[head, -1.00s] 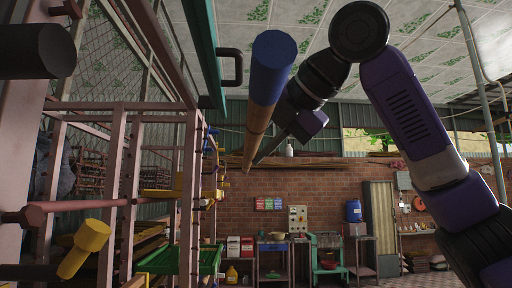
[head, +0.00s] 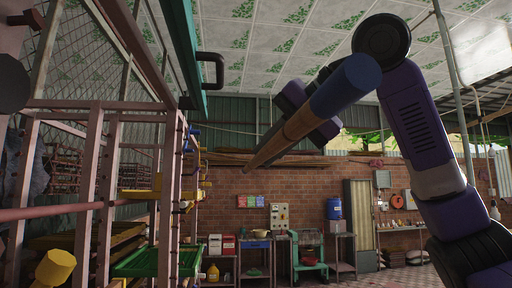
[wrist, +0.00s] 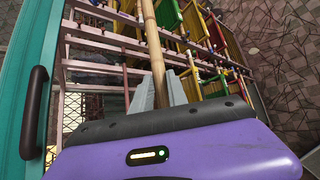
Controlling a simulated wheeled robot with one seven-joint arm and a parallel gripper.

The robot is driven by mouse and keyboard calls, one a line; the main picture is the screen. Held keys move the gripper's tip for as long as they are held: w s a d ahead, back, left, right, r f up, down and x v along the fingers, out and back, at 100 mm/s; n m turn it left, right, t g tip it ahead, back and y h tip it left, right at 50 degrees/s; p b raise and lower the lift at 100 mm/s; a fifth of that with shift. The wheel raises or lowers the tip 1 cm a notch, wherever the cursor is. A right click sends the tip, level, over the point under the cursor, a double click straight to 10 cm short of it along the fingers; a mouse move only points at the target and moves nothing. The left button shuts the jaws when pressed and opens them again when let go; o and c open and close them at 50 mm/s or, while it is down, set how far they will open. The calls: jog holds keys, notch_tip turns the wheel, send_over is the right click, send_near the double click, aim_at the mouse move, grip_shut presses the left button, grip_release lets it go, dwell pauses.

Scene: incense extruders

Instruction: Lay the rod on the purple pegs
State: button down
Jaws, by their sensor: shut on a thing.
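The rod (head: 290,135) is long and wooden with a blue end (head: 345,86) towards the head camera. It slants through the air, its blue end up and right, its far end lower and left. My gripper (wrist: 160,95) is shut on the rod, which runs away between the grey fingers in the wrist view (wrist: 152,40). In the head view the rod partly hides the gripper. The rod is apart from the pink rack (head: 103,185) on the left. I cannot make out any peg as purple; small blue and yellow pegs show on the rack's post.
A teal beam with a black handle (head: 212,70) hangs at upper left, also beside the gripper in the wrist view (wrist: 35,112). A yellow-capped peg (head: 56,268) and a green tray (head: 160,262) are at lower left. Workbenches line the brick wall.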

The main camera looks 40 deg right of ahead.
jog(key=s+d+p, duration=0.2)
jog(key=s+d, duration=0.5)
jog(key=d, duration=0.2)
jog(key=shift+d, duration=0.3)
dwell(0.3)
dwell(0.9)
